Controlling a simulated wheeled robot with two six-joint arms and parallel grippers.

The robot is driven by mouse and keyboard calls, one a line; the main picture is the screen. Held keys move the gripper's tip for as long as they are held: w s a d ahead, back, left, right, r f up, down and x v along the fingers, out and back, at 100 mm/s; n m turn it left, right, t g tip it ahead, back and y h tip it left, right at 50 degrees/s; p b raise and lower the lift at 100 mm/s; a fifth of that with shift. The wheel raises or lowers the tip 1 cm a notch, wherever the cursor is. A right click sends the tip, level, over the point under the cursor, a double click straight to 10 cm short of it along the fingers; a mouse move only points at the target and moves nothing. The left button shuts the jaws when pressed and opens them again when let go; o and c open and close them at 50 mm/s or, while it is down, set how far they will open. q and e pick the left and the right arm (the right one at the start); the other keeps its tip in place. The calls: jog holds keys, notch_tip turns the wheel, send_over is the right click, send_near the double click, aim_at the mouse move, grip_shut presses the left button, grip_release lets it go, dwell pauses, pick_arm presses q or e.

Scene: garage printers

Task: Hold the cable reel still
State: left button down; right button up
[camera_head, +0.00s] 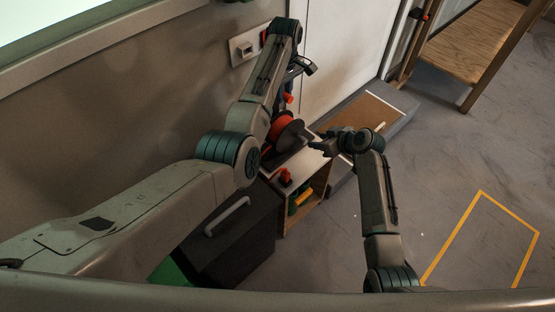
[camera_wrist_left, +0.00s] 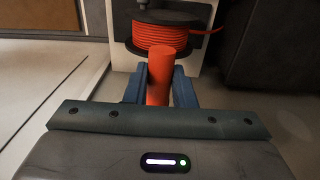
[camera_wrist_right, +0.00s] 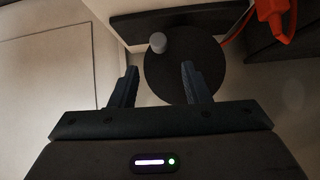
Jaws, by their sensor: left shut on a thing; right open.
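The cable reel, wound with orange cable (camera_head: 284,131), stands on a small white-topped stand by the wall. Its orange winding (camera_wrist_left: 165,36) and dark flanges show in the left wrist view. My left gripper (camera_wrist_left: 160,72) is shut on an upright orange cylinder (camera_wrist_left: 158,82) in front of the reel; whether it joins the reel cannot be told. My right gripper (camera_wrist_right: 160,70) is open and empty, facing the reel's dark round flange (camera_wrist_right: 178,75). A grey knob (camera_wrist_right: 158,42) lies beyond and between its fingertips. In the head view, the right gripper (camera_head: 316,143) is just right of the reel.
A dark case with a grey handle (camera_head: 228,216) stands in front of the stand. A wooden bench (camera_head: 470,42) is at the back right. Floor at right is clear.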

aim_at(304, 139)
jog(key=shift+x, duration=4.45)
jog(key=c, duration=0.7)
